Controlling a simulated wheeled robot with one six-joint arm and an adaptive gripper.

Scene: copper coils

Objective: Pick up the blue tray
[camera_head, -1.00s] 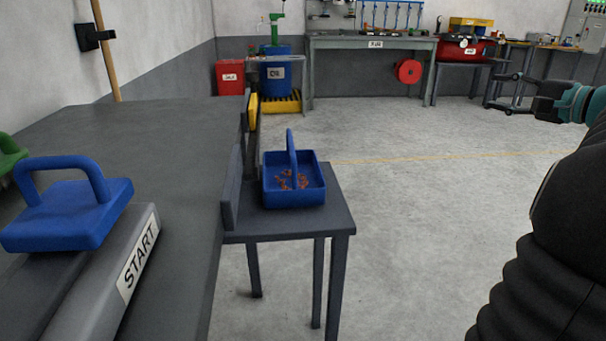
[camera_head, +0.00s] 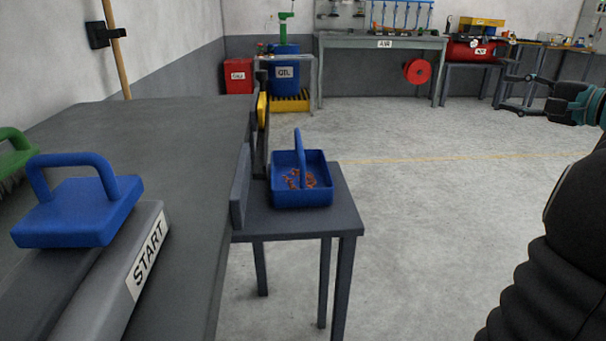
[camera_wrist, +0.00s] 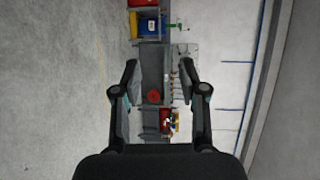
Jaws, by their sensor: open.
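The blue tray (camera_head: 302,197) is a small open box with an upright blue handle, and it holds several copper-coloured coils (camera_head: 299,179). It sits on a small grey side table (camera_head: 258,224) against the right end of the large grey bench. My gripper (camera_wrist: 160,88) is open and empty in the wrist view, pointing across the room toward the far wall. In the head view, part of my gripper (camera_head: 519,97) shows at the right edge, well to the right of the tray and apart from it. The tray is not in the wrist view.
A blue handled block (camera_head: 78,212) sits on the grey START block (camera_head: 146,257) on the large bench (camera_head: 190,130). A low grey plate (camera_head: 240,188) stands at the bench edge, left of the tray. Open floor (camera_head: 430,190) lies right of the side table.

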